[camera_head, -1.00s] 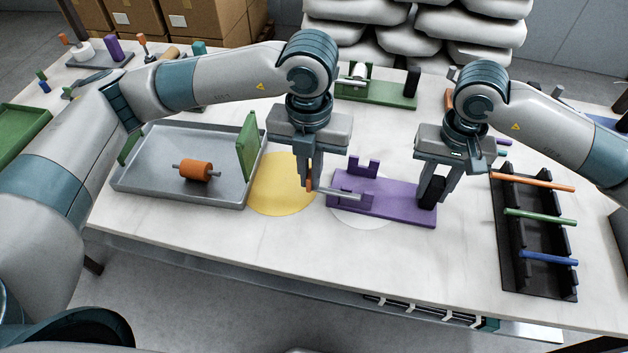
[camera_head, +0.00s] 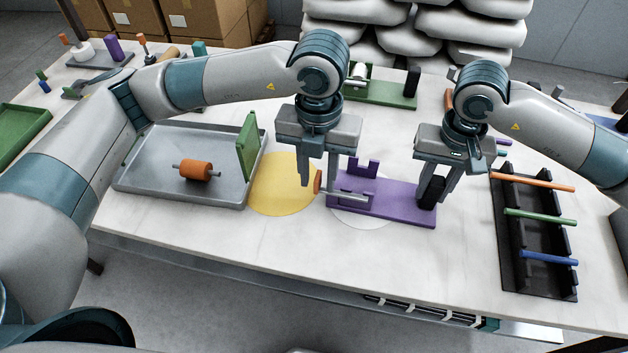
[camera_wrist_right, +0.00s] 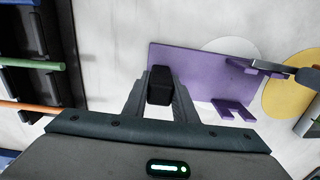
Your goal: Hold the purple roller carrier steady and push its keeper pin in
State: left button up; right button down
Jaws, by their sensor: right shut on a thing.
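The purple roller carrier (camera_head: 400,202) lies flat on the table, its upright black grip (camera_head: 436,193) at the right end. My right gripper (camera_head: 434,196) is shut on that black grip, as the right wrist view also shows (camera_wrist_right: 160,85). The keeper pin, a grey rod (camera_head: 346,196) with an orange disc head (camera_head: 318,181), lies at the carrier's left end, head outward; how deep it sits is unclear. My left gripper (camera_head: 319,180) is around the orange head with its fingers apart.
A grey tray (camera_head: 135,190) with an orange roller (camera_head: 196,170) stands at left. A yellow disc (camera_head: 275,198) lies beside the carrier. A black rack (camera_head: 512,250) with coloured rods is at right, and a green carrier (camera_head: 380,95) stands behind. The front table strip is clear.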

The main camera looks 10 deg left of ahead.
pick_arm(q)
notch_tip(320, 180, up, 12)
dwell(0.6)
jog(key=shift+f, duration=0.1)
pick_arm(e)
jog(key=c, duration=0.9)
grip_release()
jog(key=shift+r, duration=0.15)
pick_arm(q)
jog(key=shift+r+p, duration=0.5)
jog(key=shift+r, duration=0.05)
pick_arm(e)
jog(key=shift+r, duration=3.4)
jog(key=shift+r, duration=0.15)
pick_arm(q)
jog(key=shift+f, duration=0.2)
pick_arm(e)
jog(key=shift+r, duration=1.35)
